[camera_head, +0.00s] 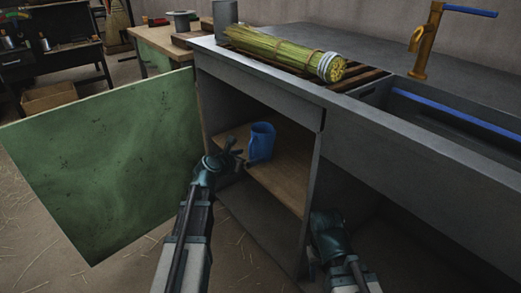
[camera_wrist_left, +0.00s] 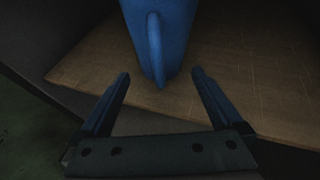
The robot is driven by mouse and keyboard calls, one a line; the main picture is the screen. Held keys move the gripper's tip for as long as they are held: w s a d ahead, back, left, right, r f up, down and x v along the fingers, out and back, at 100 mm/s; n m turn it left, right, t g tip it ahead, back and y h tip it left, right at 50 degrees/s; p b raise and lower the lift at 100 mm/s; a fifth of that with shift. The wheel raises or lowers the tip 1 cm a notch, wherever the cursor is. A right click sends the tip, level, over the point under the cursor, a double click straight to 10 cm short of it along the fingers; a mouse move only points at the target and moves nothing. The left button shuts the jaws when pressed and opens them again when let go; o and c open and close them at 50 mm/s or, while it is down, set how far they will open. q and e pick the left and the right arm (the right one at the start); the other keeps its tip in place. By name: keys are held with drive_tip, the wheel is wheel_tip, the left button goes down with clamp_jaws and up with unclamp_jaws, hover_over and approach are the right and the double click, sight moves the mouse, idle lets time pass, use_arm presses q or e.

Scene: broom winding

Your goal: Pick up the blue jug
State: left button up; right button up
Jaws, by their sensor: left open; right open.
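The blue jug (camera_head: 262,142) stands upright on a wooden shelf (camera_head: 284,178) inside the open cabinet under the counter. My left gripper (camera_head: 235,155) is at the cabinet opening, just left of the jug. In the left wrist view, the jug (camera_wrist_left: 160,35) is straight ahead with its handle toward me. My left gripper (camera_wrist_left: 160,95) is open there, its two fingers apart and empty, with the handle's lower end just beyond and between the fingertips. My right gripper (camera_head: 318,262) is low by the cabinet's right divider; its fingers are mostly hidden.
A green cabinet door (camera_head: 95,160) stands open on the left. The grey counter (camera_head: 390,115) above holds a bundle of straw (camera_head: 275,48), and a brass tap (camera_head: 425,42) stands by the sink. The cabinet's side walls bound the opening. Straw litters the floor.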

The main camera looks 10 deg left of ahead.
sight(256, 153)
use_arm(q)
drive_tip(key=shift+x, duration=1.2)
drive_tip(key=b+x, duration=0.2)
drive_tip(key=x, duration=0.3)
drive_tip(key=shift+w, duration=0.1)
drive_tip(key=shift+r, duration=0.1)
drive_tip(key=shift+c, duration=0.2)
drive_tip(key=c, duration=1.4)
